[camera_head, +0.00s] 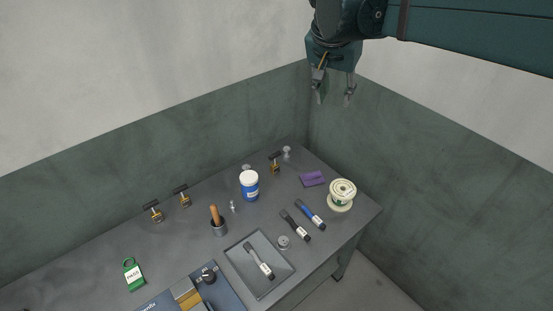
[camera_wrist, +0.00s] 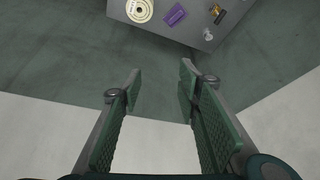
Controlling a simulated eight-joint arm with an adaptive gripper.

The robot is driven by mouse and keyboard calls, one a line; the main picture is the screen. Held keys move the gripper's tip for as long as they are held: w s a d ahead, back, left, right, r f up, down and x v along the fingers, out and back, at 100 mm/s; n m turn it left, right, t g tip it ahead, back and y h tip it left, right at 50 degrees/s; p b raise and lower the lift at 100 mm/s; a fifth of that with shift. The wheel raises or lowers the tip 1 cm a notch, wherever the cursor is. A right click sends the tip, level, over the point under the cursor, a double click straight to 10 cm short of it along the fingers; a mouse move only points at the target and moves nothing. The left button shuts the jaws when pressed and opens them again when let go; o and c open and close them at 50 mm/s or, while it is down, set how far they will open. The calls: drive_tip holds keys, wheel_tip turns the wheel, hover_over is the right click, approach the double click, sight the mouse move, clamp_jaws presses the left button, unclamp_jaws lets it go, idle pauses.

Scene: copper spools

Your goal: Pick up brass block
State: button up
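My gripper (camera_head: 334,98) is high up at the right, beyond the back of the table and far from the block. In the wrist view my gripper (camera_wrist: 160,76) has its two green fingers wide apart with nothing between them.
Walls stand behind the table.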

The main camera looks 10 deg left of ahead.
drive_tip(key=w+a+f+m+h+b, duration=0.1)
drive_tip(key=w+a+f+m, duration=0.1)
drive_tip(key=w+a, duration=0.75)
drive_tip(key=m+h+b, duration=0.1)
drive_tip(key=m, duration=0.1)
hover_over(270, 159)
wheel_tip(270, 159, down, 5)
drive_tip(key=f, duration=3.2)
drive_tip(key=shift+s+a+f, duration=0.25)
drive_tip(key=shift+a+f, duration=0.05)
drive_tip(key=shift+a, duration=0.05)
drive_tip(key=shift+f, duration=0.6)
drive_tip(key=shift+b+x, duration=0.45)
drive_tip(key=shift+x, duration=0.85)
drive_tip(key=shift+d, duration=0.1)
